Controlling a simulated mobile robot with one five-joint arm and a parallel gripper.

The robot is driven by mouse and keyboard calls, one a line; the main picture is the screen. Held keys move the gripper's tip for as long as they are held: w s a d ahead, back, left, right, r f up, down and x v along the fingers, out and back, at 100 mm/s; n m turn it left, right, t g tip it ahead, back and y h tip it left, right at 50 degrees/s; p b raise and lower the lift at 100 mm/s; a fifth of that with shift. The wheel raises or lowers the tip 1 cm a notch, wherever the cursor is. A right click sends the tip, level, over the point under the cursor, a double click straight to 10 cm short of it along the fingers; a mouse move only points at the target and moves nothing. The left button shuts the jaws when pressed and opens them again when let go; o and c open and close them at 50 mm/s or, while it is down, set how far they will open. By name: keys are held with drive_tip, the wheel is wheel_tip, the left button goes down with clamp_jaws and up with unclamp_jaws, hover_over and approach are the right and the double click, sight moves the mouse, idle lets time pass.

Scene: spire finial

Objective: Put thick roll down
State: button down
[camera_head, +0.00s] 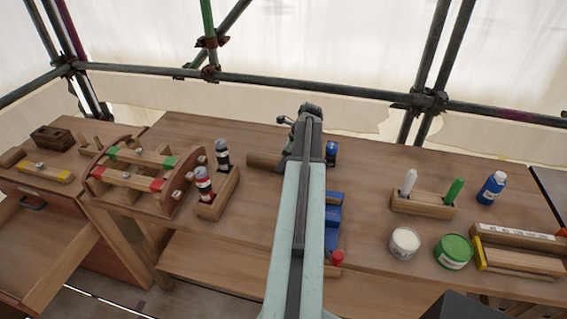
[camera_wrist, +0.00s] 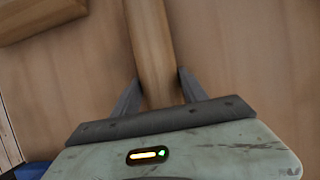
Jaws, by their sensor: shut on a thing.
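A plain wooden roll (camera_wrist: 150,38) runs lengthwise between the two fingers of my gripper (camera_wrist: 157,84) in the wrist view. My gripper is shut on it. In the head view, one end of the roll (camera_head: 264,161) sticks out left of my gripper, over the back middle of the wooden bench (camera_head: 365,178). My arm hides the rest of it there. I cannot tell whether the roll touches the bench top.
Left are a wooden block (camera_head: 218,197) with two dark-topped cylinders and a curved wooden frame (camera_head: 135,176). A blue object (camera_head: 333,212) lies beside my arm. Right are a slotted holder (camera_head: 422,205), a white tin (camera_head: 404,243), a green tin (camera_head: 453,251) and a blue bottle (camera_head: 491,187).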

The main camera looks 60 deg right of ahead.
drive_tip(key=shift+f, duration=0.15)
drive_tip(key=c, duration=0.6)
unclamp_jaws()
drive_tip(key=shift+r+p, duration=0.4)
drive_tip(key=shift+r, duration=0.1)
drive_tip(key=p+v, duration=1)
drive_tip(key=v, duration=0.1)
drive_tip(key=shift+s+r+p, duration=0.15)
drive_tip(key=shift+r+p, duration=0.15)
drive_tip(key=shift+f, duration=0.15)
